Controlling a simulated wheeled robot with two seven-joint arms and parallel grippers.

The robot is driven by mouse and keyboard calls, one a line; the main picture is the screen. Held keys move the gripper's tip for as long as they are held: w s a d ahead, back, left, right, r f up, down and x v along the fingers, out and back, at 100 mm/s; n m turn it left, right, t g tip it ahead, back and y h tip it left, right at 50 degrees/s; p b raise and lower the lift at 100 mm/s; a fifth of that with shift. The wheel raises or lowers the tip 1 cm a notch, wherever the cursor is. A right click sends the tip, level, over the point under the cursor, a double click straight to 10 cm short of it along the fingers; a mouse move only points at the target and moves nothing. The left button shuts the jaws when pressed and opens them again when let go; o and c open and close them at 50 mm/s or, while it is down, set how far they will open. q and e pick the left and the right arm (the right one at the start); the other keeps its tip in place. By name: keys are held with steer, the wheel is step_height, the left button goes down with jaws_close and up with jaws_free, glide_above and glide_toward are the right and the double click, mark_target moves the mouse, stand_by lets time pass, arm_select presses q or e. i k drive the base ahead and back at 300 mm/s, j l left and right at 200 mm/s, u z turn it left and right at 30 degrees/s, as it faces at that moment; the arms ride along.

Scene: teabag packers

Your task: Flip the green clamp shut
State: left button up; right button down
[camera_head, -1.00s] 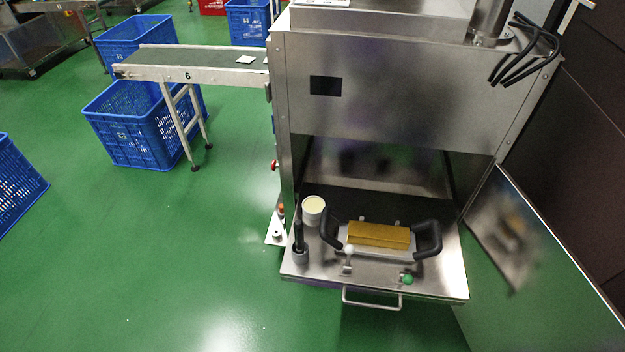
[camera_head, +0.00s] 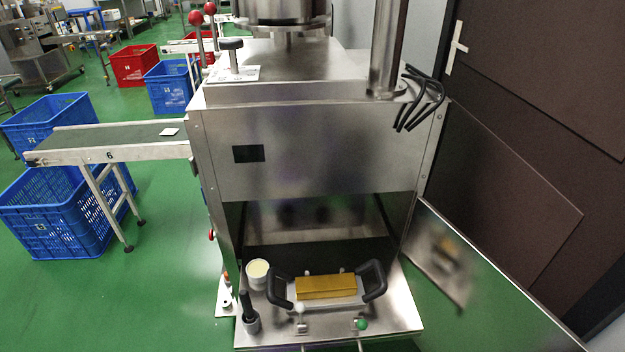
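The green clamp (camera_head: 362,324) shows as a small green knob at the front right of the steel drawer plate (camera_head: 395,318). A matching clamp with a white knob (camera_head: 300,308) stands to its left. Between and behind them lies a gold block (camera_head: 326,287) on a metal base with a black handle (camera_head: 375,280) at its right and another black handle (camera_head: 278,287) at its left. Whether the green clamp is open or shut is too small to tell. Neither of my grippers is in view.
A white cup (camera_head: 258,273) and a black upright rod (camera_head: 247,307) stand on the plate's left. The steel machine (camera_head: 310,165) rises behind. An open door panel (camera_head: 480,290) flanks the right side. A conveyor (camera_head: 110,145) and blue crates (camera_head: 60,215) are left.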

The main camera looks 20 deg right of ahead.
mark_target(362, 324)
steer(key=k+l+z, duration=0.1)
steer(key=z, duration=0.9)
